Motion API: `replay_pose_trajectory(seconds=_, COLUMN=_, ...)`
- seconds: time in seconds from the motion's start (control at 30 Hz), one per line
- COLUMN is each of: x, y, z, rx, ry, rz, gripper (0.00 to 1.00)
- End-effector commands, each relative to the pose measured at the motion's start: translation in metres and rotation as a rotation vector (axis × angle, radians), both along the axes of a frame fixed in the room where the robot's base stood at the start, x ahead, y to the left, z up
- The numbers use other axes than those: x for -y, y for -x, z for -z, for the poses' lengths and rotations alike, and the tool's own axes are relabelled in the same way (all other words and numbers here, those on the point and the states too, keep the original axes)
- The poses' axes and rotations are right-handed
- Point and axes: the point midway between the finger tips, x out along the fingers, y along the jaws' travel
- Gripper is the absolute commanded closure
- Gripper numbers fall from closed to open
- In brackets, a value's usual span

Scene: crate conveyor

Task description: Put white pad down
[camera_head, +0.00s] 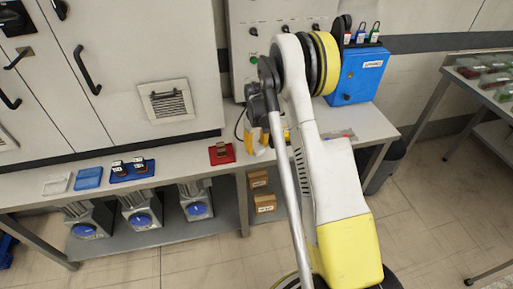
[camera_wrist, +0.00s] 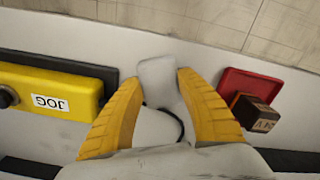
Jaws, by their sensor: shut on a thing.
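The white pad (camera_wrist: 160,80) is a small pale block between the two yellow fingertips of my gripper (camera_wrist: 162,78) in the wrist view. My gripper is shut on it. The pad is over the pale bench top, and I cannot tell whether it touches the surface. In the head view my gripper (camera_head: 266,138) shows as yellow fingers over the bench (camera_head: 190,157), partly hidden behind my arm, right of the red tray.
The red tray (camera_wrist: 237,82) with a brown block (camera_wrist: 256,114) lies right of my gripper in the wrist view; a yellow JOG box (camera_wrist: 62,92) lies left. At the bench's left are a whitish tray (camera_head: 57,183), a blue tray (camera_head: 89,178) and a loaded blue tray (camera_head: 131,176).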

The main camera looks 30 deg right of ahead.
Motion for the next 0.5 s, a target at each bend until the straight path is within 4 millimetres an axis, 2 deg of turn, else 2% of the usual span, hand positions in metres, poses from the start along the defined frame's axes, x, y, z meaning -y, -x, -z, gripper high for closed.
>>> replay_pose_trajectory(seconds=0.13, x=0.0001, y=0.0000, z=0.0042, rx=0.000, ry=0.000, rz=0.000, gripper=0.95)
replay_pose_trajectory(seconds=0.17, x=0.0001, y=0.0000, z=0.0043, rx=0.000, ry=0.000, rz=0.000, gripper=0.55)
replay_pose_trajectory(seconds=0.2, x=0.0001, y=0.0000, z=0.0035, rx=0.000, ry=0.000, rz=0.000, gripper=0.42)
replay_pose_trajectory(seconds=0.23, x=0.0000, y=0.0000, z=0.0033, rx=0.000, ry=0.000, rz=0.000, gripper=0.38)
replay_pose_trajectory(seconds=0.5, x=0.0000, y=0.0001, z=0.0028, rx=0.000, ry=0.000, rz=0.000, gripper=0.38)
